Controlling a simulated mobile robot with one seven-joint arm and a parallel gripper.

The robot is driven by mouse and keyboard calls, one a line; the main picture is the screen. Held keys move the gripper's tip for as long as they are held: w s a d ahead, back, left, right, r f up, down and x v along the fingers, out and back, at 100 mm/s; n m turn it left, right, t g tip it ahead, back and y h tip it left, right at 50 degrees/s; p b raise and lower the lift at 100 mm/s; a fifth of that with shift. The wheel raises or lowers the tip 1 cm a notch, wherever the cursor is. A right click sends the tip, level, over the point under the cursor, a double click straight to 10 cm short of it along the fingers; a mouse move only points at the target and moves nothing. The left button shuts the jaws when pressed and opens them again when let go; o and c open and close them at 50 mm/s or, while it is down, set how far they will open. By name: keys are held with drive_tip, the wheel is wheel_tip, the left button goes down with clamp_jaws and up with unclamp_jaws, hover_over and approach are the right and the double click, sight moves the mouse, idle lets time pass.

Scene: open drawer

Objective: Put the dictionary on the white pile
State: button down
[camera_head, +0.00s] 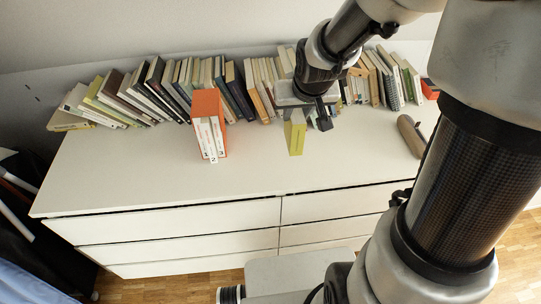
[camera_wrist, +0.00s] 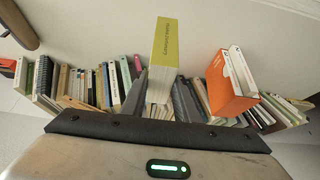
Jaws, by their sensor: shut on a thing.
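The dictionary is a yellow-green book (camera_head: 295,138) with print on its spine. My gripper (camera_head: 306,112) is shut on its upper end, and the book hangs upright below it. In the wrist view the dictionary (camera_wrist: 162,55) sticks out beyond the dark edge of my gripper. I cannot tell whether its lower end touches the dresser top. An orange book or case (camera_head: 207,104) with white volumes (camera_head: 211,138) at its front stands to the left of my gripper; the white volumes also show in the wrist view (camera_wrist: 240,70). I cannot tell for sure which thing is the white pile.
A white dresser (camera_head: 150,180) with shut drawers carries everything. A long row of books (camera_head: 150,90) leans along the wall behind. A brown rounded object (camera_head: 411,136) lies at the right. The dresser top in front of the orange case is clear.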

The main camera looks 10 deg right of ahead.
drive_tip(key=b+x, duration=0.3)
drive_tip(key=shift+a+f, duration=0.25)
drive_tip(key=shift+f, duration=0.15)
drive_tip(key=shift+w+f+b, duration=0.15)
drive_tip(key=shift+f+b, duration=0.15)
drive_tip(key=shift+b, duration=0.7)
wheel_tip(320, 180, down, 9)
drive_tip(key=b, duration=0.3)
drive_tip(key=shift+f, duration=0.2)
drive_tip(key=shift+f+b, duration=0.2)
drive_tip(key=shift+b, duration=0.1)
drive_tip(key=c, duration=1.4)
unclamp_jaws()
